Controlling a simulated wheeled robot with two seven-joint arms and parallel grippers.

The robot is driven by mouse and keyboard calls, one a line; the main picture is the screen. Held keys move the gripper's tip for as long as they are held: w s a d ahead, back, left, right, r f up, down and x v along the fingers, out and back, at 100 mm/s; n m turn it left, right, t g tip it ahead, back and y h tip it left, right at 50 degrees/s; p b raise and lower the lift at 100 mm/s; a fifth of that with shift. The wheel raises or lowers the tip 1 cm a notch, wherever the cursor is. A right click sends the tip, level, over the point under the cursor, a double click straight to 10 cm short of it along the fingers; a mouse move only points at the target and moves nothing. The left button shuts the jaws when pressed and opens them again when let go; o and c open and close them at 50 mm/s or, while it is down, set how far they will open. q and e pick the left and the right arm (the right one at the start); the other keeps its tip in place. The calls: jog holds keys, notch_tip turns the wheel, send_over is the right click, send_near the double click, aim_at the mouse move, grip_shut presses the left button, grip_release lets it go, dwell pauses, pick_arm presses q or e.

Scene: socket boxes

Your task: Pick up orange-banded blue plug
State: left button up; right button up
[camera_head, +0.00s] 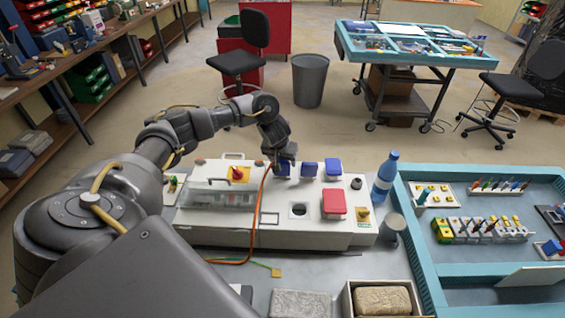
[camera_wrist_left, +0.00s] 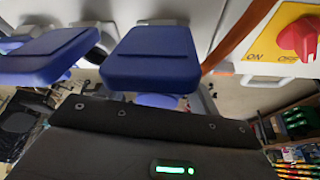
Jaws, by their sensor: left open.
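My left gripper (camera_head: 284,157) is over the back edge of the white socket box (camera_head: 225,223), right beside the leftmost blue socket cover (camera_head: 281,170). It is open; its fingertips are hard to make out. In the left wrist view a blue cover (camera_wrist_left: 150,55) is just in front of the gripper's dark body, and another blue cover (camera_wrist_left: 42,57) is to its left. An orange cable (camera_head: 258,210) runs down the box front from near the gripper. I cannot make out an orange-banded blue plug in either view. My right gripper is not in view.
A red cover (camera_head: 334,203) and a round socket (camera_head: 298,210) are on the box. A red switch (camera_head: 237,174) is at its left, also in the left wrist view (camera_wrist_left: 298,38). A blue bottle (camera_head: 385,177) and grey cup (camera_head: 392,228) stand at right, by a teal-edged tray (camera_head: 424,250).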

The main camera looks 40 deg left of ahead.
pick_arm(q)
jog(key=shift+r, duration=0.1)
jog(key=c, duration=1.1)
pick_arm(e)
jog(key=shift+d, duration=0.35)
